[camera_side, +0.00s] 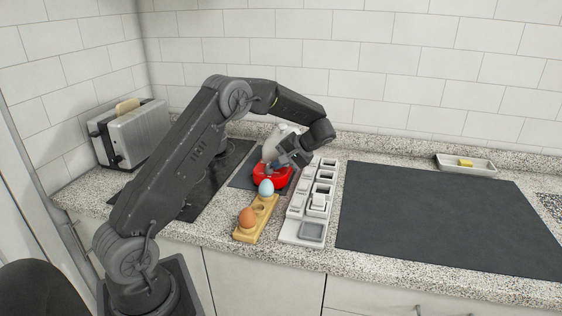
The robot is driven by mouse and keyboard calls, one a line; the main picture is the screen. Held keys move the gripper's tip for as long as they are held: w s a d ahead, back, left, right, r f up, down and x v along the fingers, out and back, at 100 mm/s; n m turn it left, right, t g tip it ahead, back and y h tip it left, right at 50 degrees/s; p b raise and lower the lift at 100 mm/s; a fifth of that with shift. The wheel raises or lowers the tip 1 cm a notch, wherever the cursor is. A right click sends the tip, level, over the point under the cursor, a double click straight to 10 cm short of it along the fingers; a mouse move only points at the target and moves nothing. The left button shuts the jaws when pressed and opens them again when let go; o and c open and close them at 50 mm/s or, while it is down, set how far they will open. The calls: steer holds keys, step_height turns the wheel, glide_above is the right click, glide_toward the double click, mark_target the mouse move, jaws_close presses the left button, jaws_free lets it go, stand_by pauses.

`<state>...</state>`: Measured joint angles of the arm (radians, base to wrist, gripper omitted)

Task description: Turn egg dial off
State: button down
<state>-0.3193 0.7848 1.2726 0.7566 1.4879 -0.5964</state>
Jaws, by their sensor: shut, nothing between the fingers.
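A red egg cooker (272,180) sits on a dark mat behind the wooden egg holder. My gripper (299,158) is shut and empty, low at the cooker's upper right side. The fingertips are small in this view, and I cannot tell whether they touch the cooker. The egg dial cannot be made out. The wooden holder (254,226) carries a brown egg (247,217) at its near end and a pale blue egg (266,188) at its far end, close in front of the cooker.
A white compartment tray (290,228) stands just right of the egg holder. A toaster (138,134) with bread is at the back left, beside a black hob (190,206). A large dark mat (440,220) lies clear on the right. A dish with butter (466,163) is behind it.

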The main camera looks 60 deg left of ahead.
mark_target(269, 164)
steer(key=w+d, duration=0.2)
steer(key=d, duration=0.1)
steer(key=shift+w+d, duration=0.2)
steer(key=shift+w, duration=0.2)
steer(key=v, duration=0.9)
steer(key=c, duration=1.8)
jaws_free()
steer(key=shift+w+r, duration=0.1)
steer(key=shift+r, duration=0.15)
steer(key=o, duration=0.5)
steer(key=s+a+h, duration=0.1)
steer(key=s+a+r+t+h, duration=0.1)
steer(key=a, duration=0.1)
steer(key=s+a+r+h, duration=0.1)
steer(key=s+a, duration=0.1)
steer(key=shift+a+r, duration=0.15)
steer(key=o, duration=0.4)
steer(key=s+a+r+t+h, duration=0.1)
steer(key=s, duration=0.1)
steer(key=s+a+r+t+h, duration=0.1)
steer(key=s+a+t, duration=0.1)
steer(key=s+a+r+t+h, duration=0.1)
steer(key=s+t+h, duration=0.1)
steer(key=shift+a+r, duration=0.35)
steer(key=shift+r, duration=0.05)
steer(key=shift+o, duration=0.2)
step_height(269, 164, down, 14)
steer(key=shift+w+r, duration=0.1)
steer(key=shift+r, duration=0.05)
steer(key=shift+c, duration=0.2)
